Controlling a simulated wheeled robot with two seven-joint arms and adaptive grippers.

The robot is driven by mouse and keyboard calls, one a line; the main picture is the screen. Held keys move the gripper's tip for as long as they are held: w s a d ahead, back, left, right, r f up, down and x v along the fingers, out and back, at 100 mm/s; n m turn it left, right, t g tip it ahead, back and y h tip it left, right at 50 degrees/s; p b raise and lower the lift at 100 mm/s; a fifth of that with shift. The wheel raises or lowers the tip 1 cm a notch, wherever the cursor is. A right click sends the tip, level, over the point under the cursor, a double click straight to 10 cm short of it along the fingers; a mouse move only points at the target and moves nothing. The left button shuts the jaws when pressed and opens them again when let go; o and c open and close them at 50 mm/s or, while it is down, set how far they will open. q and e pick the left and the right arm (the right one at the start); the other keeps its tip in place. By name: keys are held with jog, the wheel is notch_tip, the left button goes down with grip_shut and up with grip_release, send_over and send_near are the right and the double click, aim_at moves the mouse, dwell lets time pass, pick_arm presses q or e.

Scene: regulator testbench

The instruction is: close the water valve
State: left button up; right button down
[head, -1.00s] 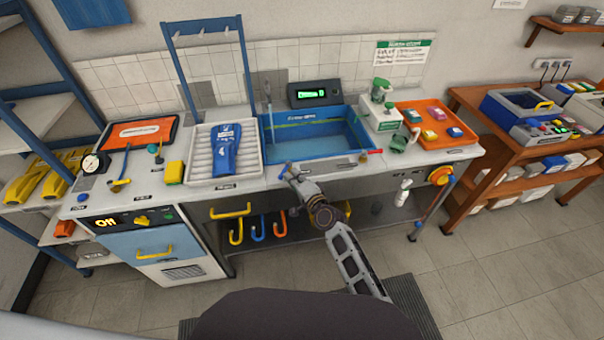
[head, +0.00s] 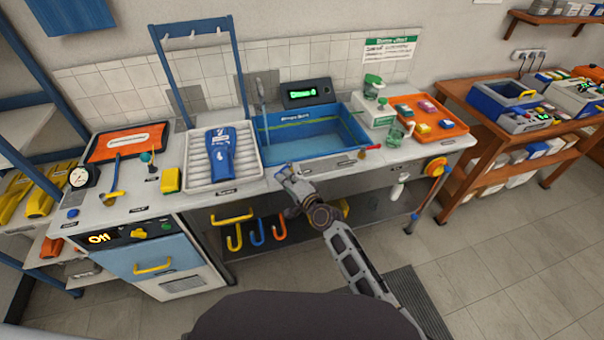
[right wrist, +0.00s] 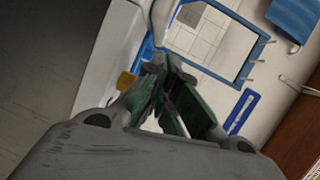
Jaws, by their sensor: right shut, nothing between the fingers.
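The blue sink (head: 340,148) is set in the bench, with water in it and a tap at its back left. A small red-ended handle (head: 369,148) sits at the sink's front right. An orange round handwheel with a yellow middle (head: 437,167) is on the bench front at the right. I cannot tell for sure which of these is the water valve. My right gripper (head: 284,173) is shut and empty at the bench's front edge, below the sink's left corner and well left of both handles. Its shut fingers (right wrist: 162,75) also show in the right wrist view. My left gripper is out of view.
Hooks hang under the bench. A wooden table (head: 470,100) stands at the right. The floor in front is clear.

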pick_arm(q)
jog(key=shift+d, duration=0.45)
pick_arm(e)
jog(key=shift+w+a, duration=0.15)
jog(key=shift+a, duration=0.5)
jog(key=shift+w+a, duration=0.15)
jog(key=shift+a, duration=0.45)
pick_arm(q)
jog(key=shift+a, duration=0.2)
pick_arm(e)
jog(key=shift+w+a, duration=0.35)
jog(key=shift+a, duration=0.2)
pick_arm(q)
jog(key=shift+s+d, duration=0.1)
pick_arm(e)
jog(key=shift+s, duration=0.1)
